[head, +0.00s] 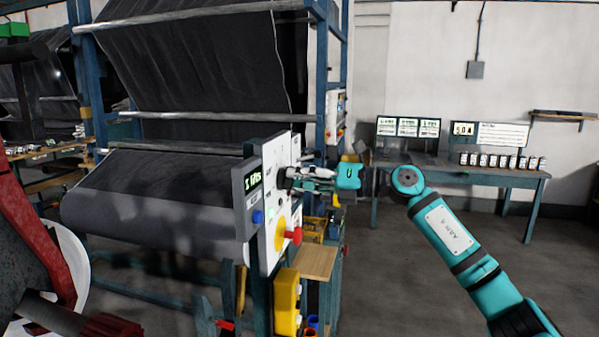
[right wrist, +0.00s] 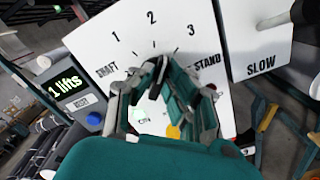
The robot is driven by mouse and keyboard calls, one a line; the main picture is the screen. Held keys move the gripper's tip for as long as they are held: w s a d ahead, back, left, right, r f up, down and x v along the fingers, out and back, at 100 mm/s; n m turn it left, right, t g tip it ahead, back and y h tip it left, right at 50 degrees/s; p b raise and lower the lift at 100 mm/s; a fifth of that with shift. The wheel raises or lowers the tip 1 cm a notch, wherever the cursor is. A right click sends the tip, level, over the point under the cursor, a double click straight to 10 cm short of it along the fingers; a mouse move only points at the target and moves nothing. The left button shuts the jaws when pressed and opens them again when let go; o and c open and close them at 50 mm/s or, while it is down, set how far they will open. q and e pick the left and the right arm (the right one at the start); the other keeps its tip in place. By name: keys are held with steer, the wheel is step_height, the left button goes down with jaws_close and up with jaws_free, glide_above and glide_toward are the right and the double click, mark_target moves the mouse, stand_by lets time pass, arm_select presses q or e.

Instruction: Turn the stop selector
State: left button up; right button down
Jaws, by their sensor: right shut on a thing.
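The stop selector is on a white panel (head: 281,180) that stands upright at the middle of the head view. In the right wrist view the dial face (right wrist: 128,38) reads 1, 2 and 3, with SHAFT at the left and STAND at the right. The selector's dark knob (right wrist: 156,86) is mostly hidden by my fingers. My right gripper (head: 287,175) reaches the panel from the right and is shut on the knob. Its fingers also show in the right wrist view (right wrist: 158,72). The knob's exact pointing is hard to tell. My left gripper is not in view.
A display reading "1 lifts" (head: 254,177) with a blue button (head: 258,217) is left of the panel. A red mushroom button (head: 295,236) sticks out below my gripper. A SLOW panel (right wrist: 255,35) is beside the dial. A large dark roll (head: 150,210) lies behind.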

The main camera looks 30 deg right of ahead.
steer(key=shift+w+d+f+m+p, duration=0.1)
steer(key=shift+m+p, duration=0.65)
steer(key=shift+m, duration=0.95)
steer(key=c, duration=1.4)
jaws_free()
steer(key=shift+o, duration=0.2)
steer(key=shift+d, duration=0.1)
steer(key=shift+s+d+f, duration=0.15)
steer(key=shift+s+d, duration=0.05)
steer(key=shift+s, duration=0.1)
steer(key=v, duration=1.1)
steer(key=shift+s+d, duration=0.1)
